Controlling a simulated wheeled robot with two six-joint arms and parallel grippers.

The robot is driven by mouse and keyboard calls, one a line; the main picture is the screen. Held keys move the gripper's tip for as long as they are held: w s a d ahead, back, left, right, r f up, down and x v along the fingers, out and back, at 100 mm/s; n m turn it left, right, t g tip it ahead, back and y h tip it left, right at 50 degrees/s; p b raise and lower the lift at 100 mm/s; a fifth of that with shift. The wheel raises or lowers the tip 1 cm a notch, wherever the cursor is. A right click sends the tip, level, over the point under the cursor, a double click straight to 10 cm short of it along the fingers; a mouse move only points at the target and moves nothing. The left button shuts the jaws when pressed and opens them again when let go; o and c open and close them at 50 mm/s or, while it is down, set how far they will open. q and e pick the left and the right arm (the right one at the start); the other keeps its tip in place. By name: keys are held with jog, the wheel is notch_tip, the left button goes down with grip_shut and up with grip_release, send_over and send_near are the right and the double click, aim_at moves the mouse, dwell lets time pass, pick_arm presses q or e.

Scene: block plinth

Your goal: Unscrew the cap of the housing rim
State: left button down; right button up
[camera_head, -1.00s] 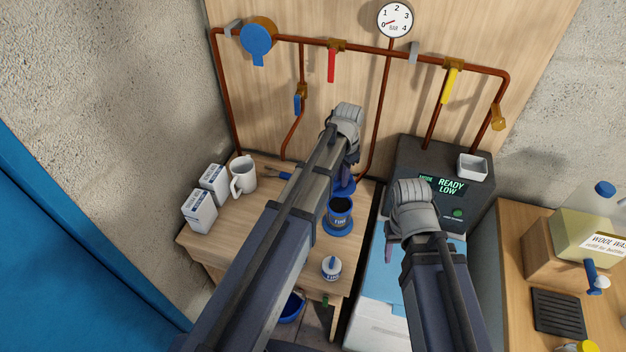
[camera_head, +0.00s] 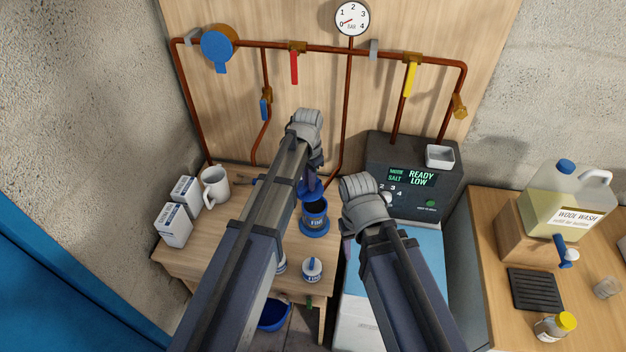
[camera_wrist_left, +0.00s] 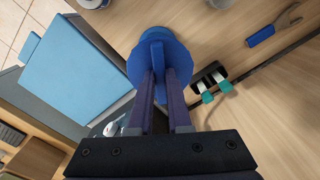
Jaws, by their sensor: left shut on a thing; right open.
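The housing (camera_head: 315,222) is a dark cup with a white label and a blue foot, standing upright on the wooden bench. Its top looks open and dark inside. My left gripper (camera_head: 311,177) is just above and behind it, shut on a blue cap (camera_head: 310,189). In the left wrist view the fingers (camera_wrist_left: 161,78) pinch the raised bar of the round blue cap (camera_wrist_left: 135,66). I cannot tell whether the cap touches the rim. My right gripper (camera_head: 347,246) is open and empty, right of the housing over the light-blue lid, its fingers mostly hidden.
A white-capped bottle (camera_head: 312,269) stands in front of the housing. A mug (camera_head: 215,187) and two cartons (camera_head: 173,226) are at left. Behind are copper pipes with a red lever (camera_head: 294,68) and a control unit (camera_head: 376,152). A blue-handled wrench (camera_wrist_left: 262,37) lies on the bench.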

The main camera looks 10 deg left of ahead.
pick_arm(q)
jog(key=shift+s+a+f+n+b, duration=0.7)
jog(key=shift+s+a+f+b, duration=1.35)
jog(key=shift+a, duration=1.65)
jog(key=shift+s+a+f+n+b, duration=0.7)
jog(key=shift+s+a+f+b, duration=1.3)
jog(key=shift+a, duration=1.65)
jog(key=shift+s+a+f+n+b, duration=0.7)
jog(key=shift+s+a+f+b, duration=0.85)
jog(key=shift+s+a, duration=1.5)
pick_arm(e)
notch_tip(320, 180, down, 13)
jog(key=shift+r+b, duration=0.1)
jog(key=shift+b, duration=0.6)
pick_arm(q)
jog(key=f+b, duration=0.1)
jog(key=f, duration=0.1)
jog(key=a+f+b, duration=0.1)
jog(key=f+b, duration=0.1)
jog(key=w+f+b, duration=0.1)
jog(key=f+b, duration=0.1)
jog(key=f, duration=0.1)
jog(key=shift+a+f, duration=0.1)
jog(key=shift+a, duration=0.25)
pick_arm(e)
notch_tip(320, 180, down, 6)
jog(key=shift+r, duration=0.2)
